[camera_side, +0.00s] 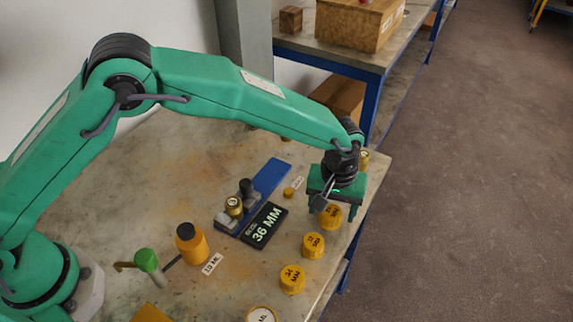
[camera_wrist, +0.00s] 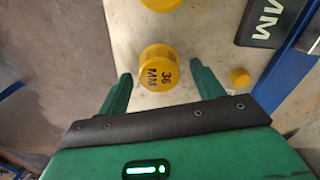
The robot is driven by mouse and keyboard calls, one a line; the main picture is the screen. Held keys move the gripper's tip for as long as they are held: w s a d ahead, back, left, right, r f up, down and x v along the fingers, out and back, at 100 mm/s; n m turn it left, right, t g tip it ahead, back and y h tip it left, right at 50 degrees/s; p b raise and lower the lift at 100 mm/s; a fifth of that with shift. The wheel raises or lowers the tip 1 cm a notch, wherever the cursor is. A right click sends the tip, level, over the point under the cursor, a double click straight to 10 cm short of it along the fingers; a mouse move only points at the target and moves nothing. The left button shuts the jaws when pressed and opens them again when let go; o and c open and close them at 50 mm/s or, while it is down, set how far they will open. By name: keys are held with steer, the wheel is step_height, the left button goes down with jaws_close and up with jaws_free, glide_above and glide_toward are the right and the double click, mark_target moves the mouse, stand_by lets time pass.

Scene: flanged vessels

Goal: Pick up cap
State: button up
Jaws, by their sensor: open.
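My gripper (camera_side: 331,211) is open near the right edge of the bench, pointing down. A yellow cap (camera_side: 330,217) sits just below and between its two green fingers. In the wrist view, this cap (camera_wrist: 158,68) reads "36 MM" and lies between the open fingertips of my gripper (camera_wrist: 159,74), with a gap on each side. I cannot tell whether the fingertips are down to the cap's height. Two other labelled yellow caps, one (camera_side: 313,246) and another (camera_side: 292,279), stand in a row toward the front. A dark display (camera_side: 264,226) reads "36 MM".
An orange bottle (camera_side: 191,244) and a green-headed tool (camera_side: 147,261) stand farther left. The bench edge is close to my gripper's right.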

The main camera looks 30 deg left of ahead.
mark_target(333, 210)
stand_by(0.3)
steer(key=c, duration=1)
steer(key=shift+r, duration=0.1)
steer(key=shift+c, duration=0.2)
steer(key=shift+r, duration=0.8)
step_height(333, 210, up, 2)
steer(key=shift+r, duration=0.25)
steer(key=s+d+r, duration=0.4)
steer(key=s+r, duration=0.2)
steer(key=s, duration=0.5)
steer(key=shift+r, duration=0.35)
